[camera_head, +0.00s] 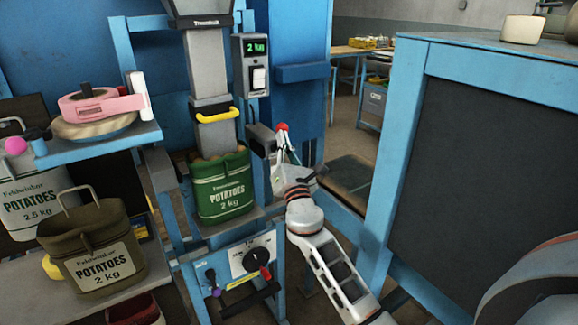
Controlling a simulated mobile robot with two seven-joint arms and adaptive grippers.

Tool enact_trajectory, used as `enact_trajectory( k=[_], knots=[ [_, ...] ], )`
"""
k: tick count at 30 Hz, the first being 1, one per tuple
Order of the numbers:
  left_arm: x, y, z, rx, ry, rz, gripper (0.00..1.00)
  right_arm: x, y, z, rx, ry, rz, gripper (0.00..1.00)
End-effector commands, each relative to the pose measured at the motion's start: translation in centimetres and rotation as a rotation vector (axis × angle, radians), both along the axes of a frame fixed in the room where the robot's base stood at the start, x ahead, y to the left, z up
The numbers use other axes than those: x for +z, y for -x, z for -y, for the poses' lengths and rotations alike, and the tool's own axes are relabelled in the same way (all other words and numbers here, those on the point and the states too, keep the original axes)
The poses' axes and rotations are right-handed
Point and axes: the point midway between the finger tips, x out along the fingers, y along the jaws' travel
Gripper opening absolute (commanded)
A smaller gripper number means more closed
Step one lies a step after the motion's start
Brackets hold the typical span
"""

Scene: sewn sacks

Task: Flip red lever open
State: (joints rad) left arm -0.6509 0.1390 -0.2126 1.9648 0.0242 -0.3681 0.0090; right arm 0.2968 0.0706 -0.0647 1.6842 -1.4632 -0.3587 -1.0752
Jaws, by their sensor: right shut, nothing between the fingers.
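A round red knob (283,127), which looks like the end of the red lever, shows at the right side of the filling machine, beside the grey spout. The lever's shaft is mostly hidden, so I cannot tell its position clearly. My right gripper (284,152) reaches up from below, with its shut fingers just under the red knob. Nothing shows between the fingers. I cannot tell whether they touch the lever. A green potato sack (222,188) stands upright under the spout (215,138), with potatoes at its mouth. My left gripper is not in view.
A scale display (256,47) reads 2 kg. A dial panel (253,257) sits below the sack. Other potato sacks (92,250) stand at left. A blue-framed dark panel (480,150) closes the right side.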

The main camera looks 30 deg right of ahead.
Motion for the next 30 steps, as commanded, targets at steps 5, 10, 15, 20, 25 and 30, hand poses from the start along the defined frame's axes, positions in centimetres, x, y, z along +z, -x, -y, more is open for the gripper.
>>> enact_trajectory(
  k=[5, 10, 15, 20, 25, 30],
  knots=[
    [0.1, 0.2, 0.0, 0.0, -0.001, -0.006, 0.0, 1.2, -1.1, -0.1, 0.001, 0.0, 0.001, 0.0],
    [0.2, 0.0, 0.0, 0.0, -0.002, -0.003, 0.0, 1.8, -2.0, -0.1, 0.0, 0.001, 0.0, 0.0],
    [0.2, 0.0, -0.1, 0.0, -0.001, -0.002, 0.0, 2.3, -2.8, -0.2, 0.0, 0.001, 0.0, 0.0],
    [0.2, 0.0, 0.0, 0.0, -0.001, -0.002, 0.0, 2.5, -3.3, -0.3, 0.0, 0.0, 0.0, 0.0],
    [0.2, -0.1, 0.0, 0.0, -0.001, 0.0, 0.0, 2.6, -3.6, -0.3, 0.0, 0.0, 0.0, 0.0],
    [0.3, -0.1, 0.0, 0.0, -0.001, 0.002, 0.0, 2.7, -3.7, -0.3, 0.001, 0.0, 0.0, 0.0]
  ],
)
